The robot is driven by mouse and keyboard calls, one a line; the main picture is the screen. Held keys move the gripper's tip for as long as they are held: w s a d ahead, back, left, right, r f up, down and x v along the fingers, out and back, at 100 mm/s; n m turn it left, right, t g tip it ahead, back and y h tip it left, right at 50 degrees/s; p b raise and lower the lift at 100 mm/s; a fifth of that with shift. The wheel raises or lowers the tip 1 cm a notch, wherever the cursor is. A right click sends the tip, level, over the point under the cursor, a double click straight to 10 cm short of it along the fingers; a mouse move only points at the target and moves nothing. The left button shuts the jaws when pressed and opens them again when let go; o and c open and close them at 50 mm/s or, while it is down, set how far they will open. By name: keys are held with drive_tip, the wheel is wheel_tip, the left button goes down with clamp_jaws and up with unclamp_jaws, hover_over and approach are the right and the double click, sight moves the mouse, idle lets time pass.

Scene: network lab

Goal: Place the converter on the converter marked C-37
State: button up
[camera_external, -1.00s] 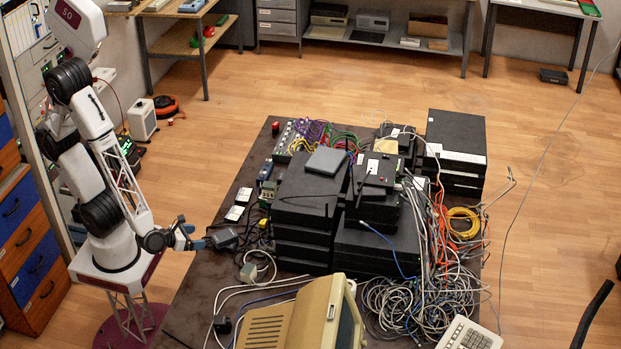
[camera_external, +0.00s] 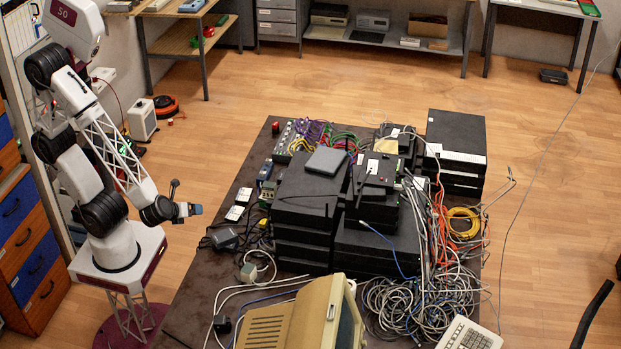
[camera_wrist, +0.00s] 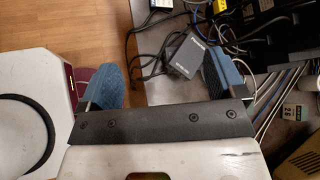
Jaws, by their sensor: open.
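My gripper (camera_external: 182,198) is open and empty, held in the air near the table's left edge. In the wrist view its two blue finger pads (camera_wrist: 165,75) stand wide apart. A dark grey box-shaped converter (camera_external: 224,239) with a cable lies on the table, right of and below my gripper; in the wrist view it (camera_wrist: 186,56) appears between the fingers, nearer the right one, and beyond them. A pale grey-green converter (camera_external: 249,272) sits nearer the front; it also shows at the right of the wrist view (camera_wrist: 296,112). I cannot read C-37 on any of them.
The dark table (camera_external: 192,308) carries stacked black boxes (camera_external: 303,230), small blue and green devices (camera_external: 266,171) and a beige monitor (camera_external: 290,318). Loose cables (camera_external: 405,305) lie tangled at the right, and some run near the converters. Open floor lies behind the table.

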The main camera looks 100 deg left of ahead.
drive_tip(key=s+d+r+n+h, duration=0.2)
drive_tip(key=r+n+h, duration=0.3)
drive_tip(key=r+n, duration=0.3)
drive_tip(key=s+d+r+n+g+h, duration=0.1)
drive_tip(key=s+d+r+n+h, duration=0.1)
drive_tip(key=d+r+n+h, duration=0.3)
wheel_tip(320, 180, up, 6)
drive_tip(key=n, duration=0.3)
drive_tip(key=shift+s+h, duration=0.25)
drive_tip(key=shift+h, duration=0.05)
